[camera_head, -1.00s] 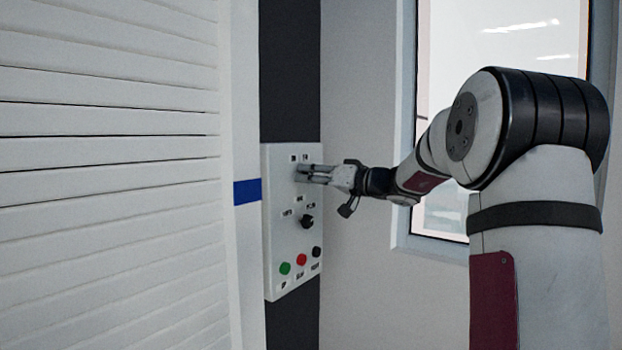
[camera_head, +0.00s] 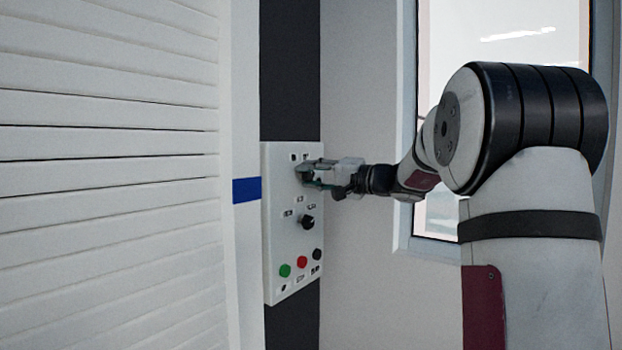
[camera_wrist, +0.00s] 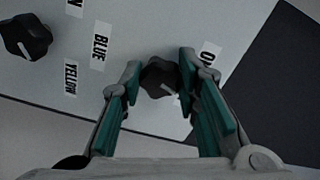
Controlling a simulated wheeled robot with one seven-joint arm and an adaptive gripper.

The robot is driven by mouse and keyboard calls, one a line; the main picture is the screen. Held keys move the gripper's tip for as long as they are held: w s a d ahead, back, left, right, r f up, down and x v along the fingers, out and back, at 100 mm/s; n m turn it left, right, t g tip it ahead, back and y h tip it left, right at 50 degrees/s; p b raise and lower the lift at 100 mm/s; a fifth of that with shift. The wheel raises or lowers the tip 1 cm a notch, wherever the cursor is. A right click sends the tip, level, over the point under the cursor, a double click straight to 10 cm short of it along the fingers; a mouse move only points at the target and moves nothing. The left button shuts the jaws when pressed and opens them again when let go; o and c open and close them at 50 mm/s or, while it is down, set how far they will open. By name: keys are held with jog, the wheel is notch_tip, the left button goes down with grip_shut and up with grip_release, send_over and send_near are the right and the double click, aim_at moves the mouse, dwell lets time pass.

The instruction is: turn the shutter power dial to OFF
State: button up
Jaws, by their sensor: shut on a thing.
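The upper dial is a black knob (camera_wrist: 160,77) with a pale pointer mark, seen in the wrist view on the white control panel (camera_head: 276,220). My gripper (camera_wrist: 161,64) is shut on this dial, with a green-padded finger on each side of it. A label starting with "O" (camera_wrist: 208,52) stands beside the right finger; the rest of its word is hidden.
A second black dial (camera_head: 307,222) sits lower on the panel, near labels reading BLUE (camera_wrist: 100,45) and YELLOW (camera_wrist: 71,78). Green (camera_head: 285,270), red (camera_head: 302,262) and black (camera_head: 317,255) buttons are below. A slatted white shutter (camera_head: 110,180) stands left; a window (camera_head: 440,200) is right.

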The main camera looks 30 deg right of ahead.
jog(key=shift+m, duration=1.3)
jog(key=o, duration=1.2)
jog(key=v, duration=1.2)
